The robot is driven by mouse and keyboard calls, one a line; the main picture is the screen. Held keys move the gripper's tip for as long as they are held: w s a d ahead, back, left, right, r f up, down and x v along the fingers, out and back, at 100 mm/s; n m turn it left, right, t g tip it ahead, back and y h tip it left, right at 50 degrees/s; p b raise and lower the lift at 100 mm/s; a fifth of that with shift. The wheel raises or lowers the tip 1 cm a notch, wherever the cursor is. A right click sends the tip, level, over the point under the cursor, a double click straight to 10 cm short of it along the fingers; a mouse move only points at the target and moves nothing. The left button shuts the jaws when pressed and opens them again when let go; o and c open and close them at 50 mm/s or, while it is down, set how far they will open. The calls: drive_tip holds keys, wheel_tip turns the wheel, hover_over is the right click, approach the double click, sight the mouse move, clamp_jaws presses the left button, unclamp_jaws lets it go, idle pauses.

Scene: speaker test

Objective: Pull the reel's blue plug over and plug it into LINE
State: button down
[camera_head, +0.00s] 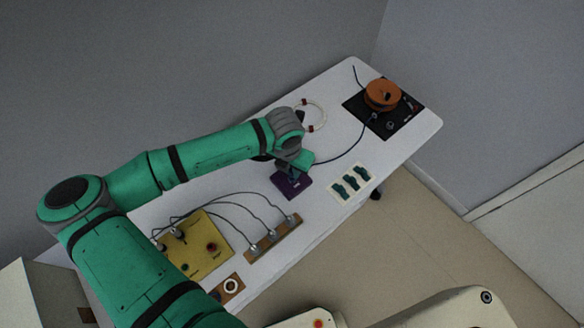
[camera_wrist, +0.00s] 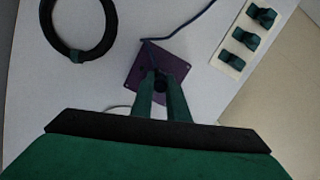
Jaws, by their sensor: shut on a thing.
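The reel (camera_head: 382,95) is an orange drum on a black base at the table's far right. Its dark blue cable (camera_head: 350,154) curves across the table to my gripper (camera_head: 293,168). My gripper is low over a purple plate (camera_head: 291,186). In the wrist view my fingers (camera_wrist: 162,95) are closed around a small dark plug (camera_wrist: 161,82), above or against the purple plate (camera_wrist: 146,60). The cable (camera_wrist: 192,23) comes in from the upper right. The fingers hide most of the plug, and I cannot tell whether it is seated. No LINE label is readable.
A card with several dark green pieces (camera_head: 350,184) lies right of the plate. A yellow box (camera_head: 203,245) with wires and a brown strip (camera_head: 274,239) stand nearer. A pale ring (camera_head: 322,111) lies behind; a black coil (camera_wrist: 50,43) shows in the wrist view.

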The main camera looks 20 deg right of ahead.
drive_tip(key=shift+f, duration=0.35)
drive_tip(key=c, duration=1.6)
unclamp_jaws()
drive_tip(key=shift+c, duration=0.2)
drive_tip(key=shift+r, duration=3.75)
